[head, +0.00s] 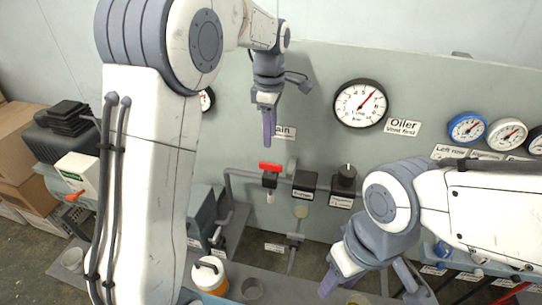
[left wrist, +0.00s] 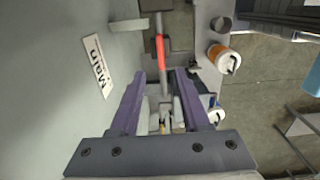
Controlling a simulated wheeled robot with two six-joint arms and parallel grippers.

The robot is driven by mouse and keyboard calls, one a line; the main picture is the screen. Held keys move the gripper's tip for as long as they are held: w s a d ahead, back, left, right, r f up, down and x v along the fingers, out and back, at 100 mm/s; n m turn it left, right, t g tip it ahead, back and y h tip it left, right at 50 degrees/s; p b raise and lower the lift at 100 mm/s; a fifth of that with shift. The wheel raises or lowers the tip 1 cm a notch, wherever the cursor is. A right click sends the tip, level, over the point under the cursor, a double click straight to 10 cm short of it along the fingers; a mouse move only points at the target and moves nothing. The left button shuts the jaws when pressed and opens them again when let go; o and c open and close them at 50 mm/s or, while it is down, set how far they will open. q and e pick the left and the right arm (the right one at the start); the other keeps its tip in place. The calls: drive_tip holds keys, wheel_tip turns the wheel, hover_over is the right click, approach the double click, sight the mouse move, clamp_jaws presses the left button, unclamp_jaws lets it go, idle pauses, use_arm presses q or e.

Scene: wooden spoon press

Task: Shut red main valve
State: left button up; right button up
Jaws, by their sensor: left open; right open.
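The red main valve handle (head: 270,167) sits on a dark valve body on the grey pipe, below the partly hidden "Main" label (head: 284,132). The handle appears to lie roughly along the pipe. My left gripper (head: 268,138) points down just above the handle, apart from it and empty. In the left wrist view the red handle (left wrist: 160,50) shows beyond the gap between the open fingers (left wrist: 157,76), and the "Main" label (left wrist: 96,62) is to the left. My right gripper (head: 368,286) is open and empty at the lower right, away from the valve.
The panel carries a large gauge (head: 360,103) and several smaller gauges (head: 467,127) at right. Black valve or regulator blocks (head: 304,184) stand just right of the red handle.

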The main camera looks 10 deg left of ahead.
sight(270, 164)
use_arm(q)
wheel_tip(270, 164, down, 10)
drive_tip(key=shift+s+r+p, duration=0.1)
drive_tip(key=shift+p, duration=0.55)
clamp_jaws()
